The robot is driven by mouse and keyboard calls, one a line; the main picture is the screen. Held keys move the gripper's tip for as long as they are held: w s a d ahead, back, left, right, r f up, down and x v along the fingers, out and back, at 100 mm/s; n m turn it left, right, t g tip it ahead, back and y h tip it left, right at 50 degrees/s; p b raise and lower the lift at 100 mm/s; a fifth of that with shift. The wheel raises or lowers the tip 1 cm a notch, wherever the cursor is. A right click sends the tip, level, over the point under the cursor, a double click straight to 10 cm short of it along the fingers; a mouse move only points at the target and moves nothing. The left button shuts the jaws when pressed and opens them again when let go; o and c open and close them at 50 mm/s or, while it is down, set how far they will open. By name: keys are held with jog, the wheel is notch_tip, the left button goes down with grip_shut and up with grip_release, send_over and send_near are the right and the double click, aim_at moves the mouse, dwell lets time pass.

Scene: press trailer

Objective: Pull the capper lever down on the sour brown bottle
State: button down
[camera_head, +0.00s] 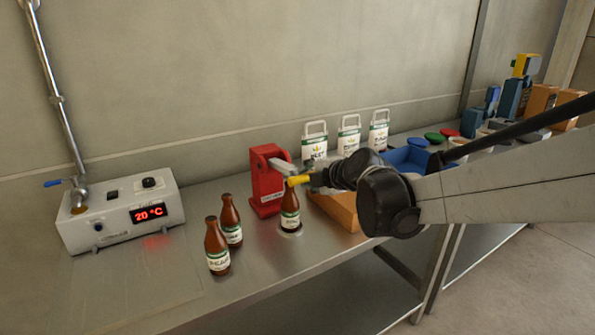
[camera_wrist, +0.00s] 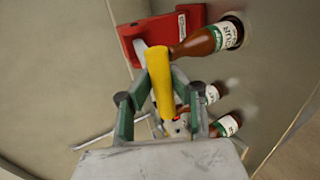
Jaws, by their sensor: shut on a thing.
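The red capper (camera_head: 267,181) stands on the steel bench and also shows in the wrist view (camera_wrist: 168,32). Its lever ends in a yellow handle (camera_head: 299,180). My gripper (camera_head: 311,180) is shut on this handle, which lies between its green-grey fingers in the wrist view (camera_wrist: 160,80). A brown bottle (camera_head: 290,208) stands upright on the capper's round base, below the lever. In the wrist view this bottle (camera_wrist: 205,42) has a green and white label that seems to read "SOUR". The bottle's top is partly hidden by the lever in the head view.
Two more brown bottles (camera_head: 217,246) (camera_head: 231,221) stand to the left, near the bench's front edge. A white unit with a 20 °C display (camera_head: 122,212) is further left. An orange tray (camera_head: 337,210), a blue bin (camera_head: 408,157) and white containers (camera_head: 314,147) are right and behind.

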jog(key=shift+s+f+b, duration=0.2)
jog(key=shift+f+b, duration=0.7)
jog(key=shift+f, duration=0.8)
jog(key=c, duration=1.6)
grip_release()
jog(key=shift+w+f, duration=0.15)
jog(key=shift+w, duration=0.05)
jog(key=shift+o, duration=0.2)
jog(key=v, duration=1.2)
jog(key=shift+s, duration=0.1)
jog(key=s+d+f+m+g+h, duration=0.1)
jog(key=s+d+f+m+h, duration=0.1)
jog(key=s+m, duration=0.5)
jog(key=s+d+f+m+g+h, duration=0.1)
jog(key=s+d+f+m, duration=0.3)
jog(key=s+m, duration=0.4)
jog(key=s+d+f+m+g+h, duration=0.2)
jog(key=s+d+f+m+h, duration=0.1)
jog(key=s+m, duration=0.5)
jog(key=shift+d+f+m, duration=0.25)
jog(key=shift+d+m, duration=0.05)
jog(key=shift+d, duration=0.25)
